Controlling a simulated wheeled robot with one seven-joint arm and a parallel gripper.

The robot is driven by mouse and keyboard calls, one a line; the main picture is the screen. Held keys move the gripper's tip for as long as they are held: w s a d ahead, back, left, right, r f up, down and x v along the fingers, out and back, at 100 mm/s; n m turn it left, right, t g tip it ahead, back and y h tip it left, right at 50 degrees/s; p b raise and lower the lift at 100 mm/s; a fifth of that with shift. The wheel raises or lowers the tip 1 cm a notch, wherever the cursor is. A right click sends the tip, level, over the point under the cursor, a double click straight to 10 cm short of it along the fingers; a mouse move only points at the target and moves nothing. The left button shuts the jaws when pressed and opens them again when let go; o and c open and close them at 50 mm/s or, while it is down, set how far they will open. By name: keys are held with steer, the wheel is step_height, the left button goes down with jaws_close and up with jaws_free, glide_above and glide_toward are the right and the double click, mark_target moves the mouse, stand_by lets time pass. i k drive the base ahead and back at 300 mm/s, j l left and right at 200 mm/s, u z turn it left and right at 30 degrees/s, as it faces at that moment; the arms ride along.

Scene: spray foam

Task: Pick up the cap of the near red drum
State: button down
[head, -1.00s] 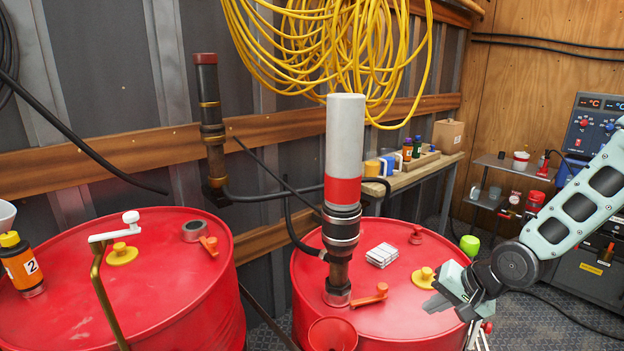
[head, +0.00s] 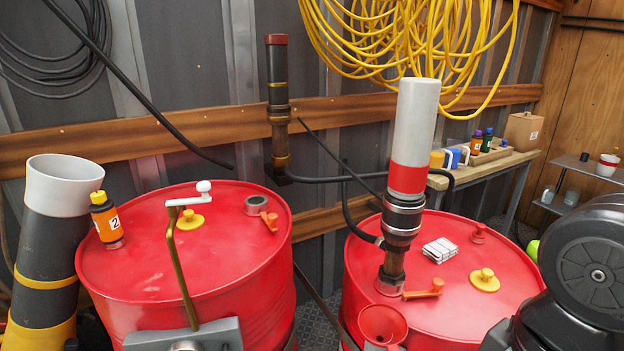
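Two red drums stand side by side, the left drum (head: 150,270) and the right drum (head: 460,305). I cannot tell for sure which is nearer. A yellow cap (head: 191,220) sits on the left drum's top, close to a white-handled brass rod. Another yellow cap (head: 485,280) sits on the right drum's top, right of the white-and-red cylinder (head: 413,140). Both caps are clear of any grip. My gripper is out of view; only dark links of my arm show at the lower right.
On the right drum are an orange valve handle (head: 424,289), a small white pack (head: 440,250) and a red funnel (head: 383,324). On the left drum are an orange bottle (head: 105,220) and a tape roll (head: 256,205). A wide grey pipe (head: 62,230) stands at left.

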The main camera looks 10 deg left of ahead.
mark_target(190, 221)
steer(key=u, duration=1.3)
